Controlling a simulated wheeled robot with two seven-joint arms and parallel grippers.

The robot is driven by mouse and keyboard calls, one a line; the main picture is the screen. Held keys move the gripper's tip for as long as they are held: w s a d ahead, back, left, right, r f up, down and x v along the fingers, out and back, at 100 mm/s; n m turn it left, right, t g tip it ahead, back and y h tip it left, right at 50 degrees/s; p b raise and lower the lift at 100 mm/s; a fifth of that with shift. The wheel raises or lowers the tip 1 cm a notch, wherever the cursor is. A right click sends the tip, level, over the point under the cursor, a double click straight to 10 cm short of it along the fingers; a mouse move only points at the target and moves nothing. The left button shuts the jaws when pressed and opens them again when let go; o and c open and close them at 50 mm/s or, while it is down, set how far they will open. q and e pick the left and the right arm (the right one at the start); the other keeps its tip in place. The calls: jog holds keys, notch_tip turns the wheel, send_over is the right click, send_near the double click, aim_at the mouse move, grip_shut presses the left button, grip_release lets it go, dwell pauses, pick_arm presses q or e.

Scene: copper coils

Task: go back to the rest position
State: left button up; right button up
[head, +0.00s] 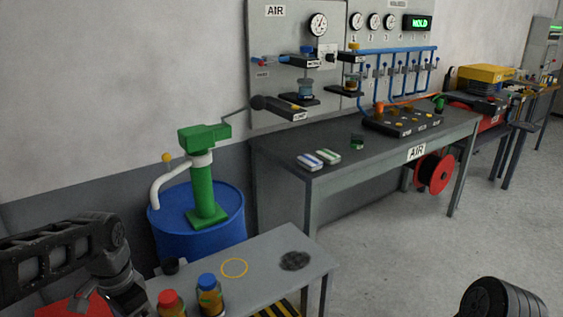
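My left arm (60,250) comes in from the left edge, bends at a dark joint and runs down to the bottom edge beside the small table. Its gripper does not show clearly; the arm's lower end is cut off by the picture. A dark rounded part of my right arm (500,299) shows at the bottom right, over the floor. My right gripper is outside the view. Nothing is seen held by either arm.
A blue drum (232,214) with a green pump (207,190) stands behind. The long bench (265,150) lies beyond. Floor at right is open.

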pick_arm(q)
jog(key=s+d+f+n+h+p, duration=0.1)
jog(key=d+f+n+h+p, duration=0.25)
jog(key=d+f, duration=1.35)
jog(key=s+d+f+n+p, duration=0.1)
jog(key=s+d+f+n, duration=0.1)
jog(key=s+d+f, duration=0.2)
jog(key=s+d+f+n+p, duration=0.2)
jog(key=s+d+f, duration=0.2)
jog(key=s, duration=0.5)
notch_tip(320, 180, down, 2)
jog(key=shift+s+f+t+h, duration=0.1)
jog(key=shift+s+t+h, duration=0.15)
jog(key=shift+t+h, duration=0.15)
pick_arm(e)
notch_tip(320, 180, up, 7)
jog(key=shift+f, duration=0.15)
